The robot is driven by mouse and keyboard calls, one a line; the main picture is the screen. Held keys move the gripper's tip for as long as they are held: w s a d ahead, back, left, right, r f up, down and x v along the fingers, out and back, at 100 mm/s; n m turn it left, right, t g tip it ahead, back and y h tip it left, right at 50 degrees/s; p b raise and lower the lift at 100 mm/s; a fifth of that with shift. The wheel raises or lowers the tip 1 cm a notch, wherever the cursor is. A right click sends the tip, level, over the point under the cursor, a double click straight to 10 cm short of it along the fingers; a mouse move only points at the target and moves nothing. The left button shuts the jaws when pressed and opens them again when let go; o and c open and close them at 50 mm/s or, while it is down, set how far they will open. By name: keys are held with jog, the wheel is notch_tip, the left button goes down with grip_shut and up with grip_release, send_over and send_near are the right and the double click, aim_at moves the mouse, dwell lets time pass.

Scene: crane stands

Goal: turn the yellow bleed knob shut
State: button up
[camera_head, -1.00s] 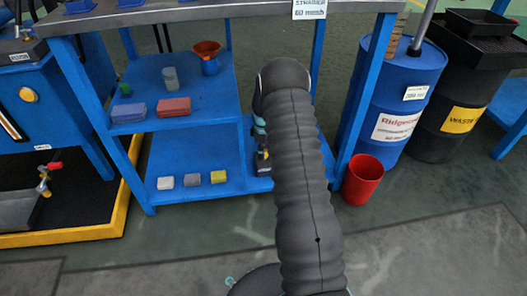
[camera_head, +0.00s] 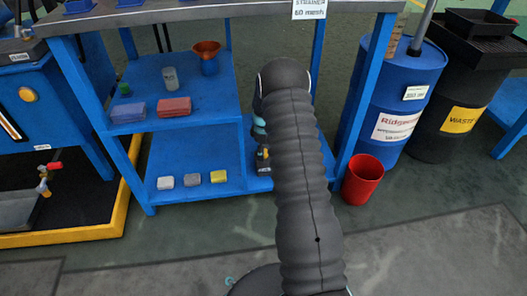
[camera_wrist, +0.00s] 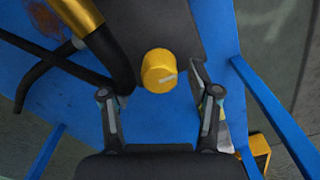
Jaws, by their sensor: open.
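The yellow bleed knob (camera_wrist: 159,71) shows in the wrist view as a short round cap with a pale mark on its face, pointing to the right and slightly up. It sits at the edge of a dark grey part (camera_wrist: 165,22) above a blue surface. My gripper (camera_wrist: 160,94) is open, with one finger to the left and one to the right below the knob in the picture. No contact with the knob shows. In the head view my dark ribbed arm hides the gripper, and I cannot make out the knob.
Dark hoses and a gold fitting (camera_wrist: 78,14) lie left of the knob. In the head view a blue shelf stand (camera_head: 205,125) holds several small blocks and cups. A red bucket (camera_head: 362,180) and blue drum (camera_head: 393,100) stand to the right. Floor in front is clear.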

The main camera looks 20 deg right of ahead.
jog(key=shift+r, duration=0.15)
notch_tip(320, 180, up, 12)
dwell(0.4)
dwell(0.4)
